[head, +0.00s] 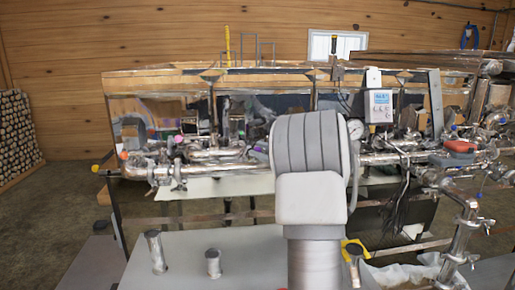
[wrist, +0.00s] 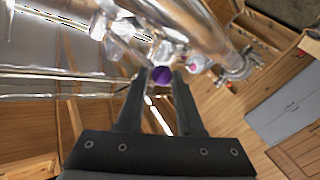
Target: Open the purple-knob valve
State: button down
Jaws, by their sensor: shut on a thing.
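In the wrist view, the purple knob (wrist: 161,76) sits between the tips of my gripper (wrist: 160,82). The two dark fingers are closed against its sides. The knob is beside shiny metal pipework, and the valve body behind it is partly hidden. In the head view, my grey arm stands in front of the evaporator's pipes and hides my gripper and its contact with the knob. I cannot tell the valve's turn position.
A long horizontal steel pipe (head: 262,166) crosses in front of the evaporator. A pressure gauge (head: 355,128) and grey control box (head: 380,106) stand right of my arm. More pipes and a red-handled valve (head: 459,146) are at the right. Open floor lies at the left.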

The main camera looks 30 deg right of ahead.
jog(key=shift+s+d+f, duration=0.1)
jog(key=shift+d+f, duration=0.2)
jog(key=shift+f, duration=0.05)
jog(key=c, duration=0.5)
grip_release()
jog(key=shift+f, duration=0.1)
jog(key=shift+o, duration=0.2)
jog(key=b+v, duration=0.1)
jog(key=v, duration=1.6)
jog(key=shift+d+r, duration=0.2)
jog(key=shift+r, duration=0.05)
